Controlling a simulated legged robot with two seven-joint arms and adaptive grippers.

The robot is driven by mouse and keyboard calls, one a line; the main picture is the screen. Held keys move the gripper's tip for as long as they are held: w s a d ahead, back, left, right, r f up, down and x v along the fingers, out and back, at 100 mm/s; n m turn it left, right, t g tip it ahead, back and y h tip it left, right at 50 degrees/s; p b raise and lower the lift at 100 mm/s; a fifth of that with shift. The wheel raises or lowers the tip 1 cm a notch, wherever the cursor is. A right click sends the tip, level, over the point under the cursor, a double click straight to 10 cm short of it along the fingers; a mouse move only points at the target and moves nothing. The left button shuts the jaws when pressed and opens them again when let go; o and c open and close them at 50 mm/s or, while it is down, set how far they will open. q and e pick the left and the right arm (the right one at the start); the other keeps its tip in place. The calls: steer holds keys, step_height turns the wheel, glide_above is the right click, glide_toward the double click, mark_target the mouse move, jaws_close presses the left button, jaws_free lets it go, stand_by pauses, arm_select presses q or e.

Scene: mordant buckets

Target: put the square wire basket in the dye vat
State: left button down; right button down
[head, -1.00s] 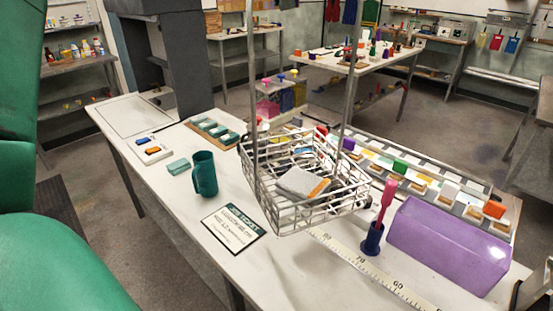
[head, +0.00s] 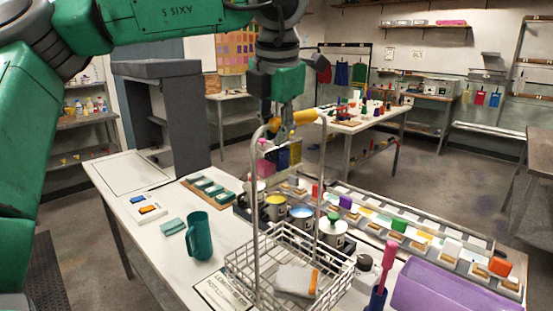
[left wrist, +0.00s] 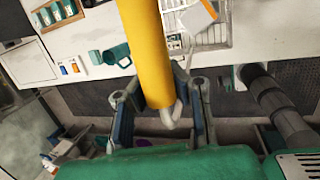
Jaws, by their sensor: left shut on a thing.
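The square wire basket (head: 344,275) shows at the lower middle of the head view, with tall side wires rising to a yellow handle grip (head: 305,117). A pale grey block with an orange strip (head: 296,280) lies in it. My left gripper (head: 284,122) is shut on the yellow grip, above the basket. In the left wrist view the grip (left wrist: 146,50) passes between the fingers, with part of the basket (left wrist: 212,38) beyond. I cannot tell whether the basket touches the table. A purple trough (head: 440,290) stands to its right; I cannot tell whether it is the dye vat.
Several pots (head: 300,217) with coloured tops stand behind the basket. A green mug (head: 198,238) stands to its left, and a printed card (head: 212,290) is partly behind it. A pink-handled tool (head: 388,258) stands in a blue holder between basket and trough.

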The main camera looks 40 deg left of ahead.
arm_select(q)
steer(key=shift+d+f, duration=0.2)
steer(key=shift+f, duration=2.25)
steer(key=c, duration=1.6)
jaws_free()
